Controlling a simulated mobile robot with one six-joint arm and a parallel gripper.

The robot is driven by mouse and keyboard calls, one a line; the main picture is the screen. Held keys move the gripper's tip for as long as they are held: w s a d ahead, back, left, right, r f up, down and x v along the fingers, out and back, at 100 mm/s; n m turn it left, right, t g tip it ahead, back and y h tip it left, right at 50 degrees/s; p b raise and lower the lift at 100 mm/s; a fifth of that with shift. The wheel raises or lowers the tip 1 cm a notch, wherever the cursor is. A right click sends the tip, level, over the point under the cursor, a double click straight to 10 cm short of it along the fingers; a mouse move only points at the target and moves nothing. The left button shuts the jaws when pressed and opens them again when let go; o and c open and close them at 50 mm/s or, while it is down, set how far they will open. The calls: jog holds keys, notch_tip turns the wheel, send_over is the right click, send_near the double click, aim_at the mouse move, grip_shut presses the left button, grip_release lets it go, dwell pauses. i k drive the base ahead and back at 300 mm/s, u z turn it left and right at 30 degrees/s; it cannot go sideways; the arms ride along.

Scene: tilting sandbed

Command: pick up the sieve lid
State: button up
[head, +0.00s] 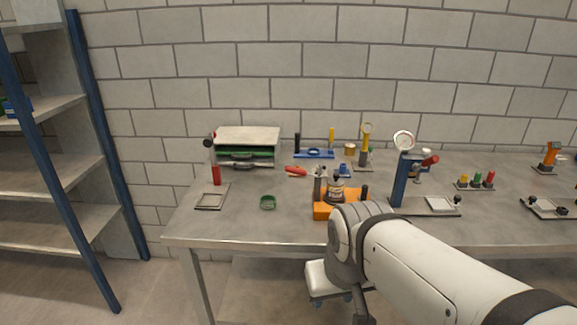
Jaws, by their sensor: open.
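I cannot make out my gripper's fingers in this view.
An orange stand (323,211) with small dark parts is right of the green piece. A flat frame with a red-handled post (210,199) is to its left. Behind are a grey cabinet (249,135) and a red piece (295,171). A blue post stand (398,185) is further right.

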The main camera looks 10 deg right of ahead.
aim_at(335, 182)
jog(key=u, duration=0.05)
jog(key=k, duration=0.65)
jog(key=z, duration=0.35)
jog(key=i, duration=1.65)
jog(key=u, duration=0.4)
